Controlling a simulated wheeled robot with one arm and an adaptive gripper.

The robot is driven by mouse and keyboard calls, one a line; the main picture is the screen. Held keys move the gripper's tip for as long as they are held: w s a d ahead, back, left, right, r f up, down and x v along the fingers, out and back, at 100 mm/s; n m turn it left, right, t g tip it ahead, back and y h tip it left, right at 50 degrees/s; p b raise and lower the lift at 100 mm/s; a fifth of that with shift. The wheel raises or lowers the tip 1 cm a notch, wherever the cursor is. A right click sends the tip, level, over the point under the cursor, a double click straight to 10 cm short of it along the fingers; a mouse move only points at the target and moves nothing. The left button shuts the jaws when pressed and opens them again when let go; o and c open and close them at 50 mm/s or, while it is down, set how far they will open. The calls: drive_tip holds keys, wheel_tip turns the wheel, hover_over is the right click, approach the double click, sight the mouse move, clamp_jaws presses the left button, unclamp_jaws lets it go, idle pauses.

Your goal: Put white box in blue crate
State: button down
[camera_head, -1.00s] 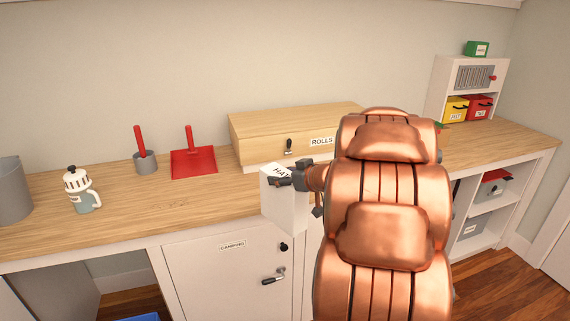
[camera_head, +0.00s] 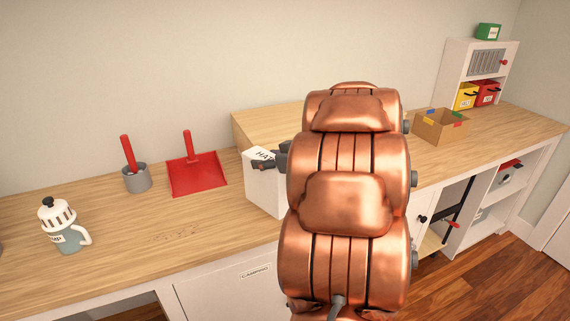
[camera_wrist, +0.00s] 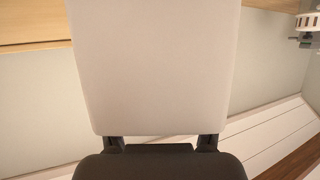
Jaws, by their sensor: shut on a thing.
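The white box (camera_head: 262,186), with a label starting "HA", is held up at the front of the wooden counter in the head view. My gripper (camera_head: 270,162) is shut on its upper part, and my copper arm hides the box's right side. In the wrist view the white box (camera_wrist: 155,65) fills the middle, with my gripper's fingers (camera_wrist: 160,147) at its lower edge. Whether the box touches the counter cannot be told. No blue crate shows in the current frames.
The wooden counter (camera_head: 110,215) carries a mug-like jar (camera_head: 66,228), a grey pot (camera_head: 137,180), a red dustpan (camera_head: 197,178), a wooden case (camera_head: 262,122) partly behind my arm, and a cardboard box (camera_head: 438,126). A white cabinet door (camera_head: 225,297) is below.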

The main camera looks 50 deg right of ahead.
drive_tip(key=a+p+x, duration=0.1)
drive_tip(key=x, duration=0.7)
drive_tip(key=a+r+p+x, duration=0.1)
drive_tip(key=a+x, duration=0.1)
drive_tip(key=x, duration=0.6)
drive_tip(key=shift+w+r+p, duration=0.25)
drive_tip(key=shift+w+p, duration=0.05)
drive_tip(key=shift+w, duration=0.35)
drive_tip(key=shift+a+f, duration=0.1)
drive_tip(key=shift+f, duration=0.1)
drive_tip(key=shift+c, duration=1.1)
unclamp_jaws()
drive_tip(key=b+v, duration=0.1)
drive_tip(key=v, duration=1.1)
